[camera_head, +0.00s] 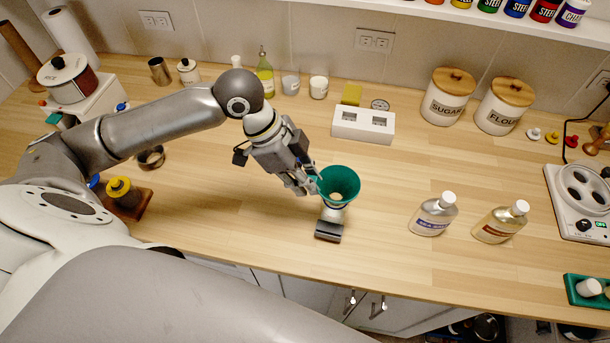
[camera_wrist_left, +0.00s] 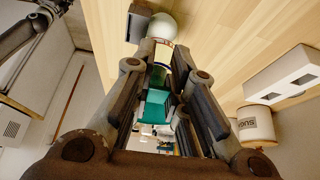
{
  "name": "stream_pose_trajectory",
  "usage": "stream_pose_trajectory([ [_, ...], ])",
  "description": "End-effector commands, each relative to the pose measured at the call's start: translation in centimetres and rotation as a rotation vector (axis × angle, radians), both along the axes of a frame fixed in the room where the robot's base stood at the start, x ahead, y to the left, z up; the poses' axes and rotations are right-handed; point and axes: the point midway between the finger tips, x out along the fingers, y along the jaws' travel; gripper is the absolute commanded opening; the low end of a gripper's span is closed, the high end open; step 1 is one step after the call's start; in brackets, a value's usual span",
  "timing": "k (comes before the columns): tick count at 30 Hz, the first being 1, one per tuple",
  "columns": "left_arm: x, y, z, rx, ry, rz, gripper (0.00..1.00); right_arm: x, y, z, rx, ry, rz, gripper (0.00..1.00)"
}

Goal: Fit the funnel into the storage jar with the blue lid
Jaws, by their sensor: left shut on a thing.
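My left gripper (camera_head: 308,184) is shut on the green funnel (camera_head: 340,181), gripping it at its left side. The funnel's wide mouth faces up toward the head camera. Green also shows between the fingers in the left wrist view (camera_wrist_left: 153,106). The funnel's spout is hidden. A blue top (camera_head: 94,182) shows at far left, partly behind my arm; I cannot tell whether it belongs to the storage jar with the blue lid. My right gripper is not in view.
A dark grey block (camera_head: 329,229) with a pale part lies just below the funnel; I cannot tell whether they touch. Two white-capped bottles (camera_head: 434,214) (camera_head: 501,222) stand to the right. A white box (camera_head: 363,125) and canisters (camera_head: 448,96) stand behind. The middle counter is mostly clear.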

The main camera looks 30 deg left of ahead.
Motion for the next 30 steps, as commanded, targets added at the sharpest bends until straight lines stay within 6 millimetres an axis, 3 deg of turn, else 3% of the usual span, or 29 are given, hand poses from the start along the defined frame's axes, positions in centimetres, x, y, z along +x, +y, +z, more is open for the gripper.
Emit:
stream_pose_trajectory([
  [9,0.0,0.0,-0.1,0.000,0.000,0.000,0.00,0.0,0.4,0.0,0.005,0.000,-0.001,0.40],
  [10,0.0,0.0,-0.1,0.000,0.000,0.000,0.18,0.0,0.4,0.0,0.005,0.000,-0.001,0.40],
  [15,0.0,0.0,-0.1,0.000,0.000,0.000,0.39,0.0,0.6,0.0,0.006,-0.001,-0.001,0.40],
  [25,0.0,0.1,0.1,0.000,-0.001,0.000,0.39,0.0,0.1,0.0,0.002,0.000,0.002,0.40],
  [30,-0.1,1.0,1.9,0.002,-0.004,0.002,0.39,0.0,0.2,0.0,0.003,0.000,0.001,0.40],
])
